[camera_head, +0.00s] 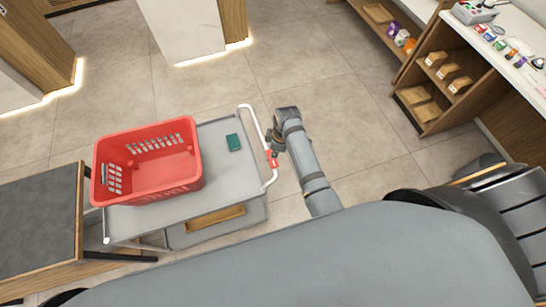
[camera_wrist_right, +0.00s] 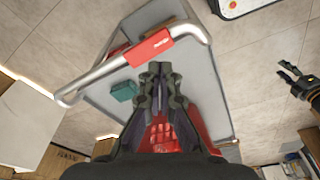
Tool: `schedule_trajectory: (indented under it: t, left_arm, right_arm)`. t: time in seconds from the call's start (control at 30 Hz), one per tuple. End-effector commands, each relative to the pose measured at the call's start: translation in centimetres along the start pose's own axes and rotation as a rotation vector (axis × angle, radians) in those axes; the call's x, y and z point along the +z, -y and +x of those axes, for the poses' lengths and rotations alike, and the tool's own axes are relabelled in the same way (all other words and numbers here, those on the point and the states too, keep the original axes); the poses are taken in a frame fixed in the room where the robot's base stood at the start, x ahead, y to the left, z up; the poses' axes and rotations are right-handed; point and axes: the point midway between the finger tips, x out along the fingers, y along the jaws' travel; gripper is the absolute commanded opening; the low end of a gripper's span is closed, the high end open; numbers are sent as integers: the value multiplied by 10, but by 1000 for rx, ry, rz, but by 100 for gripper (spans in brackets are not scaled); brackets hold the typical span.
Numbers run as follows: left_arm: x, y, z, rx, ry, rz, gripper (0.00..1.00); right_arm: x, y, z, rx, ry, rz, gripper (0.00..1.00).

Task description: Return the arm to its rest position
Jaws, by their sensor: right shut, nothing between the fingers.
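My right arm (camera_head: 305,165) reaches up from the lower middle of the head view. Its gripper (camera_head: 273,143) is beside the cart's white handle (camera_head: 252,118). In the wrist view the right gripper (camera_wrist_right: 160,70) has its fingertips together, empty, above the cart top and below the handle's red label (camera_wrist_right: 149,47) in the picture. I cannot tell whether it touches the handle. Another dark gripper, my left one (camera_wrist_right: 291,76), shows at the right edge of the wrist view with its fingers apart and nothing between them. It is not visible in the head view.
A grey cart (camera_head: 215,180) carries a red basket (camera_head: 150,190) and a small teal box (camera_head: 234,142). A dark-topped table (camera_head: 35,220) stands left. Wooden shelves (camera_head: 440,110) stand right. The floor between cart and shelves is clear.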

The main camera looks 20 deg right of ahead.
Motion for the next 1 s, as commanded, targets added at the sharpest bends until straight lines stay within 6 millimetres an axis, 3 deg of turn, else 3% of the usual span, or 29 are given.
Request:
schedule_trajectory:
  t: [0.2, 0.7, 0.77, 0.87, 1.0]
  left_arm:
    - [0, 0, 0, 0, 0, 0, 40]
    - [0, 0, 0, 0, 0, 0, 40]
    - [0, 0, 0, 0, 0, 0, 40]
    - [0, 0, 0, 0, 0, 0, 40]
    - [-1, 0, 0, -1, -2, 0, 40]
  right_arm:
    - [-2, 0, -10, -1, 0, 0, 0]
    - [0, 0, -10, 1, 1, 6, 0]
    - [9, 1, -13, 14, 6, 44, 0]
    - [41, 7, -25, 64, 19, 200, 0]
    - [85, 20, -56, 155, 17, 459, 0]
